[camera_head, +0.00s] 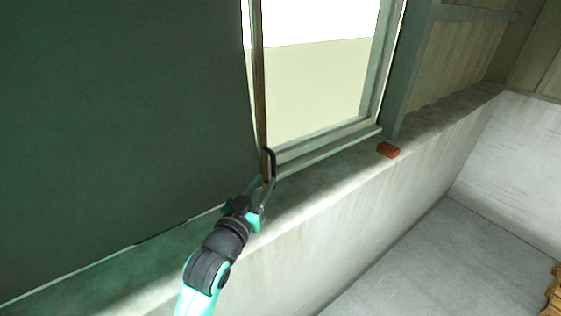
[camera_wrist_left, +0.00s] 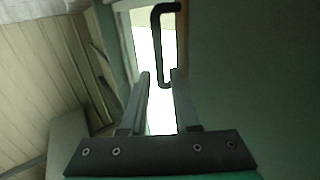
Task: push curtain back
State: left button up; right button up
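The dark green curtain (camera_head: 120,110) hangs across the left of the head view and fills the right of the left wrist view (camera_wrist_left: 255,75). A brown wooden bar (camera_head: 259,90) runs along its right edge. A black handle (camera_head: 272,160) sits low on that bar; the left wrist view shows it as a bracket shape (camera_wrist_left: 157,45). My left gripper (camera_head: 266,184) is at the handle's lower end. In the left wrist view its two fingers (camera_wrist_left: 161,76) stand apart, with the handle's lower end between them and gaps visible. Contact cannot be told. My right gripper is not in view.
The window (camera_head: 315,85) right of the curtain edge is uncovered and bright. A stone ledge (camera_head: 330,180) runs below it, with a small red-brown block (camera_head: 388,150) on it. A green post (camera_head: 405,75) stands right of the window. Grey floor (camera_head: 440,265) lies open at lower right.

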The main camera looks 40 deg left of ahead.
pick_arm(q)
jog(key=x, duration=1)
jog(key=shift+p, duration=0.4)
jog(key=shift+s, duration=0.1)
grip_shut()
dwell(0.6)
